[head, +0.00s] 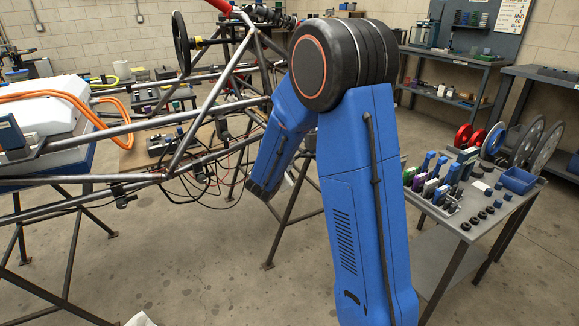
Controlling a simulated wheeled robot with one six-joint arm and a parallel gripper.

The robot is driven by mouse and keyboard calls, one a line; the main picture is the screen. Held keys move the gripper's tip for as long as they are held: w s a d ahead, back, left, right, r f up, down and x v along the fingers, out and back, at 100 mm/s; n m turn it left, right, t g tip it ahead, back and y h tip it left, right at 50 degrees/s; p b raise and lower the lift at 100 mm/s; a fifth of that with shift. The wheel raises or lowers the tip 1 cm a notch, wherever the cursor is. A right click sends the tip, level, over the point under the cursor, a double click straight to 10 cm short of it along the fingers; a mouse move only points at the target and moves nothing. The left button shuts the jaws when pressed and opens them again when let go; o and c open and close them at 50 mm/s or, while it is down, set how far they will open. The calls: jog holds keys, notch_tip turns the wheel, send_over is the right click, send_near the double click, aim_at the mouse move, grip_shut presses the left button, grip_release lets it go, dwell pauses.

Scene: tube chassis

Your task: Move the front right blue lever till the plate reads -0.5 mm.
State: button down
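The dark tube chassis (92,137) spans the left and middle of the head view on stands. Small dark fixtures sit on its tubes, one at the low front (122,195) and one with cables near the middle (200,172). I cannot make out a blue lever on it, nor a plate with a readable figure. My blue arm stands in front of the chassis's right part and hides some of it. Its forearm slopes down and left to a dark end beside the chassis tubes. I cannot make out gripper fingers there, or whether anything is held.
A grey cart (463,225) at right holds several blue, green and purple blocks, black knobs, a blue bin (517,181) and discs. A white case (45,108) with orange cables lies at left. Stand legs and hanging cables crowd below the chassis. The front middle floor is clear.

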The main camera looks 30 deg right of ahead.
jog(key=c, duration=1.8)
grip_release()
jog(key=v, duration=1.7)
jog(key=shift+s+a, duration=0.15)
jog(key=shift+a, duration=0.05)
jog(key=shift+d, duration=0.1)
